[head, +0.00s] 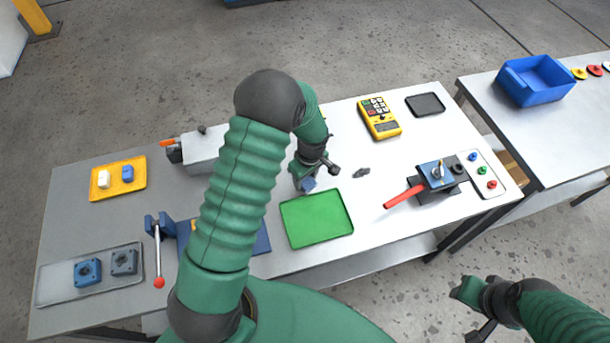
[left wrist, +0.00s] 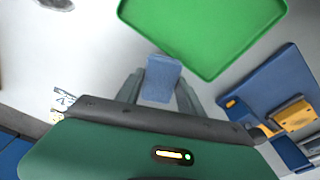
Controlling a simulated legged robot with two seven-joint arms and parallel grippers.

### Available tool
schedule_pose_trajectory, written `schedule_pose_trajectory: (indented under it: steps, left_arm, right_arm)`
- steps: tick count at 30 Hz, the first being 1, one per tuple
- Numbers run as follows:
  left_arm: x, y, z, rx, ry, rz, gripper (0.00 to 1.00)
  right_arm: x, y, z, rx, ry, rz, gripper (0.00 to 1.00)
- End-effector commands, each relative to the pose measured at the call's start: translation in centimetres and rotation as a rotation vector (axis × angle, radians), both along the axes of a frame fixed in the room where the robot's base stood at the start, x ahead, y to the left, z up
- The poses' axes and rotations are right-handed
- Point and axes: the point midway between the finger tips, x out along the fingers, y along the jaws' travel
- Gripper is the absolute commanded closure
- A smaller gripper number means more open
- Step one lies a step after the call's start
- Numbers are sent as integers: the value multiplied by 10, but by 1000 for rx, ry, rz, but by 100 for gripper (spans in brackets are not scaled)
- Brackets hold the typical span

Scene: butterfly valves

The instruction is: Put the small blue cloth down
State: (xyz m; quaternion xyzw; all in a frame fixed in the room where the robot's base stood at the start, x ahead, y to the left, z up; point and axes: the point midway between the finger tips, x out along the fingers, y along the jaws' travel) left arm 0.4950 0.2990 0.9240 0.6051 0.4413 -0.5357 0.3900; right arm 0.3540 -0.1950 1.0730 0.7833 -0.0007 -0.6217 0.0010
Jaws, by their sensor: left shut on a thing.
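The small blue cloth (head: 309,184) is between the fingers of my left gripper (head: 305,181), just behind the green tray (head: 316,218). In the left wrist view the cloth (left wrist: 162,79) shows as a pale blue folded piece with a finger on each side, and my left gripper (left wrist: 160,92) is shut on it. The green tray (left wrist: 205,30) lies beside it there, and the cloth is not over the tray. How high the cloth is above the table is hard to tell. My right gripper (head: 470,295) is low at the right, away from the table, and its fingers are unclear.
A yellow meter (head: 379,118) and a dark tray (head: 425,104) lie at the back. A red-handled valve (head: 435,176) stands to the right. A blue vise (head: 158,226) and a yellow tray (head: 118,179) are at the left. A blue bin (head: 535,80) stands on the other table.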

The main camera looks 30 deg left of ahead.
Motion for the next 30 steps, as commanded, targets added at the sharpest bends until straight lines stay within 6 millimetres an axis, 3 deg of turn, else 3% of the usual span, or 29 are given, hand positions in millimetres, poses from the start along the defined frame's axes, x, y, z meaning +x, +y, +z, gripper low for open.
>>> schedule_pose_trajectory:
  steps: [4,11,20,21,25,30]
  left_arm:
    - [15,12,-3,-1,1,-2,93]
    - [16,12,-35,0,1,-4,93]
    - [16,12,-41,0,0,-3,93]
    - [16,12,-40,0,0,-3,52]
    - [16,12,-39,0,0,-3,35]
    - [16,12,-39,0,0,-3,34]
  right_arm:
    - [0,0,7,0,0,0,64]
    - [0,0,18,0,0,0,64]
    - [0,0,13,0,0,0,64]
    - [0,0,14,0,0,0,64]
    - [0,0,15,0,0,0,64]
    - [0,0,15,0,0,0,64]
